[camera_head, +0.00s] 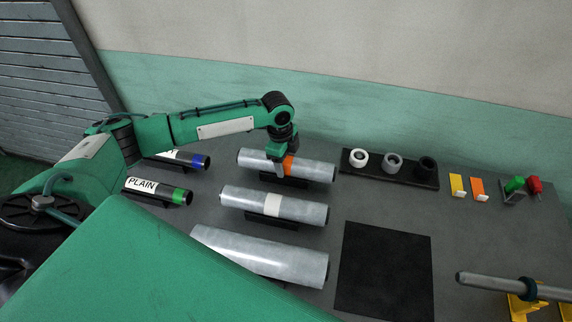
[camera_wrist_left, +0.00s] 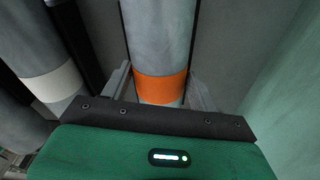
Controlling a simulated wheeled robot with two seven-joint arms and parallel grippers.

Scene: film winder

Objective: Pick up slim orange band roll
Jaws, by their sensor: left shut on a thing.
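The slim orange band roll (camera_head: 315,171) is a grey cylinder with an orange band around its middle, lying at the back of the row of rolls. It also shows in the left wrist view (camera_wrist_left: 150,35), with its band (camera_wrist_left: 158,89) between the fingers. My left gripper (camera_head: 279,156) reaches down over it from above and is shut on it at the band. The roll is at its black cradle; I cannot tell whether it touches it. My right gripper is not in view.
A white-banded roll (camera_head: 300,210) lies just in front, and a thicker grey roll (camera_head: 290,258) nearer still. A black rack (camera_head: 405,178) with several cores is to the right. A black mat (camera_head: 385,270) lies clear. A metal shaft (camera_head: 500,284) is at far right.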

